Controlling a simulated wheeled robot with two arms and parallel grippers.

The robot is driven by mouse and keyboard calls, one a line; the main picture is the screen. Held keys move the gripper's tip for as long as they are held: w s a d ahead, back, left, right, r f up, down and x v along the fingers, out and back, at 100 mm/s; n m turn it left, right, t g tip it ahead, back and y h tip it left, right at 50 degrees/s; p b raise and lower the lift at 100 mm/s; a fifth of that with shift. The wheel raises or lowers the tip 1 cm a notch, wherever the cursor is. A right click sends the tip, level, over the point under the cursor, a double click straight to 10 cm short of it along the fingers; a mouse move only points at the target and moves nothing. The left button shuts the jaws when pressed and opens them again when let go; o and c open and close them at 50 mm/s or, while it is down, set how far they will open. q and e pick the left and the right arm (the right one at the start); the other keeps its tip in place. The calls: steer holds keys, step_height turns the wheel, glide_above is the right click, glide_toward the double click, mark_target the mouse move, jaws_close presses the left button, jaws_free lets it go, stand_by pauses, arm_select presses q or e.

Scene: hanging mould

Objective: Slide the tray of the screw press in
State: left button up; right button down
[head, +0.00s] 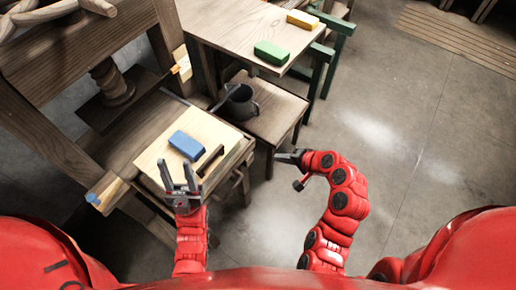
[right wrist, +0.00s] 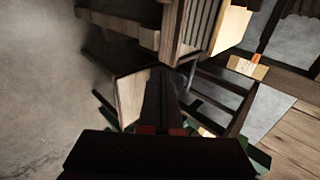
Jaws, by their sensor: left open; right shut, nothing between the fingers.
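The wooden screw press (head: 60,60) stands at the left of the head view, with its thick screw (head: 112,82) upright in the frame. Its tray (head: 165,150) is a pale board standing out from the press frame towards me. A blue block (head: 186,145) lies on the tray, and a dark bar-like handle (head: 210,160) shows near its front edge. My left gripper (head: 178,172) is open and empty, over or at the tray's front edge; contact cannot be told. My right gripper (head: 282,156) is shut and empty, right of the tray; its dark fingers also show in the right wrist view (right wrist: 165,95).
The concrete floor (head: 410,140) on the right is clear.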

steer(key=p, duration=0.4)
glide_toward(245, 153)
steer(key=d+f+x, duration=0.1)
steer(key=x, duration=0.4)
steer(key=shift+w+a+r+g+p, duration=0.1)
steer(key=shift+w+a+g+p, duration=0.25)
steer(key=shift+a, duration=0.3)
